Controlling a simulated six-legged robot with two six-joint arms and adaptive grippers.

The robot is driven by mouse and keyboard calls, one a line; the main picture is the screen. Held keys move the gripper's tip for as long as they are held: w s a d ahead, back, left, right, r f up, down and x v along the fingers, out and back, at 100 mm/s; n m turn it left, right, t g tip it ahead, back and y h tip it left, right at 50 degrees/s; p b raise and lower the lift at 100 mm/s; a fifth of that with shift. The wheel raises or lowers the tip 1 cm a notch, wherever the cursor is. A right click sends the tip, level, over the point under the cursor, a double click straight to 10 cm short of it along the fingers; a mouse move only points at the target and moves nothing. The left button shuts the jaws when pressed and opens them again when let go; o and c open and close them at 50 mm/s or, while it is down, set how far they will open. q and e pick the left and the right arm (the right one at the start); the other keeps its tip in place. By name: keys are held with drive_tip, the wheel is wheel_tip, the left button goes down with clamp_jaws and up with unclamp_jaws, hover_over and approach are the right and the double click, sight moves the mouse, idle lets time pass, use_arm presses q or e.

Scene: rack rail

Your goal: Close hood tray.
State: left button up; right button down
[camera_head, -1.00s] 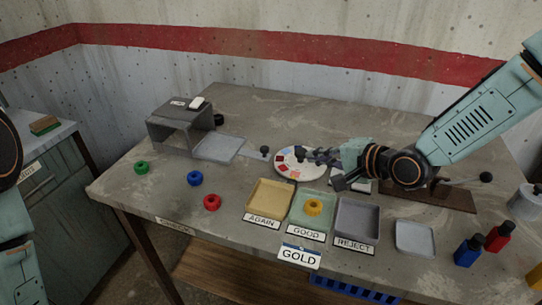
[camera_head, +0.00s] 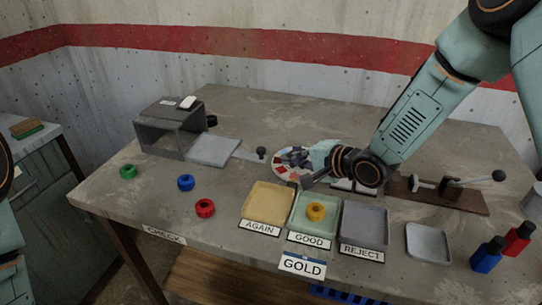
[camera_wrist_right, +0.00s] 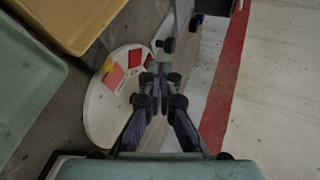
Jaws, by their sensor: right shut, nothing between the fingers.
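The hood (camera_head: 168,128) is a dark grey open-fronted box at the back left of the table. Its flat grey tray (camera_head: 213,150) lies pulled out to the right of it. A thin handle runs from the tray to a dark upright knob (camera_head: 261,151). My right gripper (camera_head: 300,162) is right of the knob, above the round colour disc, apart from the knob. In the right wrist view its fingers (camera_wrist_right: 160,82) are shut and empty, with a dark knob (camera_wrist_right: 168,45) just ahead. My left gripper is out of view.
The colour disc (camera_head: 281,171) lies under my right gripper. In front are the yellow AGAIN tray (camera_head: 264,190), the green GOOD tray (camera_head: 300,225) with a yellow ring (camera_head: 316,211), and the grey REJECT tray (camera_head: 365,225). Green, blue and red rings lie at the left. A lever fixture (camera_head: 450,195) stands right.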

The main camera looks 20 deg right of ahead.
sight(264, 152)
drive_tip(key=x, duration=0.4)
drive_tip(key=b+x, duration=0.1)
drive_tip(key=x, duration=0.1)
drive_tip(key=shift+w+r, duration=0.25)
drive_tip(key=shift+r, duration=0.1)
drive_tip(key=shift+w+a+f, duration=0.1)
drive_tip(key=shift+w+a, duration=0.1)
drive_tip(key=shift+w, duration=0.1)
drive_tip(key=shift+a, duration=0.1)
drive_tip(key=shift+s+d+r, duration=0.1)
drive_tip(key=shift+d+r, duration=0.1)
drive_tip(key=shift+w+a+f, duration=0.1)
drive_tip(key=shift+w+a, duration=0.2)
drive_tip(key=w+a, duration=0.2)
drive_tip(key=a, duration=0.1)
drive_tip(key=w+a+p, duration=0.1)
drive_tip(key=w+a, duration=0.1)
drive_tip(key=a, duration=0.1)
drive_tip(key=w+a+p, duration=0.1)
drive_tip(key=w+a, duration=0.1)
drive_tip(key=a, duration=0.1)
drive_tip(key=shift+w+a, duration=0.1)
drive_tip(key=shift+w+a+p, duration=0.35)
drive_tip(key=shift+a, duration=0.3)
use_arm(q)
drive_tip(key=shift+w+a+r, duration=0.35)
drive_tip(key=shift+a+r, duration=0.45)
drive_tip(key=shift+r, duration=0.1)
use_arm(e)
drive_tip(key=shift+s+d, duration=0.1)
